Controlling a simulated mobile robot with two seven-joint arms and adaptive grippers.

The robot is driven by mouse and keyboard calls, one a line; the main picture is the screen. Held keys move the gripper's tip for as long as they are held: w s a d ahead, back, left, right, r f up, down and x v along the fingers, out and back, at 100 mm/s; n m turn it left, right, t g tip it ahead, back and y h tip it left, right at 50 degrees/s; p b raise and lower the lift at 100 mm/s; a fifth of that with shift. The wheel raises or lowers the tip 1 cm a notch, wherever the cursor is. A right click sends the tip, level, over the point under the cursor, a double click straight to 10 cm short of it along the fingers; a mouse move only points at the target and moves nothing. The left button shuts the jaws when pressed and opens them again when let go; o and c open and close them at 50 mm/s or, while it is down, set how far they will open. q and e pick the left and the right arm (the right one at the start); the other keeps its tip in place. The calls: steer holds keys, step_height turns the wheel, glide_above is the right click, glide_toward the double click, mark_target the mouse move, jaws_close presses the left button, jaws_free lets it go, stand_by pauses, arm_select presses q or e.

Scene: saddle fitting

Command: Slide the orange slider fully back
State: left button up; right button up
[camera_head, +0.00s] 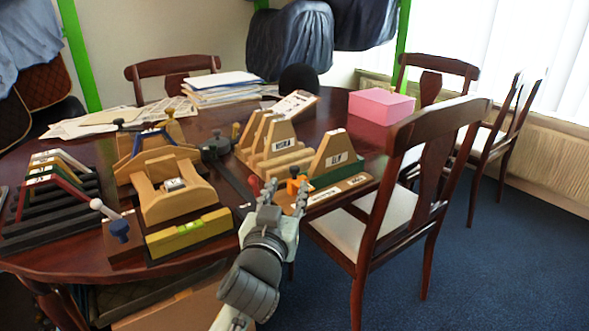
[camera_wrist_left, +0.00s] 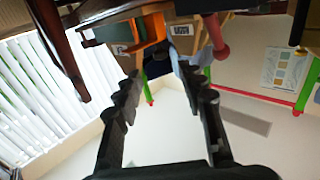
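The orange slider (camera_head: 293,186) is a small block at the front edge of the wooden fixture with slanted blocks. It shows between and just beyond my left gripper's fingertips in the head view. In the left wrist view the orange slider (camera_wrist_left: 152,32) appears near the top, in front of the left fingertip. My left gripper (camera_head: 286,188) is open, with its fingers spread; the left wrist view shows nothing held between them (camera_wrist_left: 162,72). I cannot tell whether a fingertip touches the slider. My right gripper is not in view.
A red knob (camera_head: 254,185) stands just left of the fingers; it also shows in the left wrist view (camera_wrist_left: 216,38). The wooden fixture (camera_head: 262,150), a yellow level block (camera_head: 160,240) and a pink box (camera_head: 381,105) crowd the table. A chair (camera_head: 400,190) stands close on the right.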

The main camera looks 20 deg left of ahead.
mark_target(293, 171)
arm_select(q)
steer(key=shift+w+a+r, duration=0.1)
steer(key=shift+w+r, duration=0.05)
steer(key=shift+w, duration=0.35)
steer(key=w, duration=0.6)
steer(key=shift+a+p, duration=0.35)
steer(key=shift+a, duration=0.05)
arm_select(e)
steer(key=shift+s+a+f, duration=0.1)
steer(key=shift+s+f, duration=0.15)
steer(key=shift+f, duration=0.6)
arm_select(q)
jaws_close()
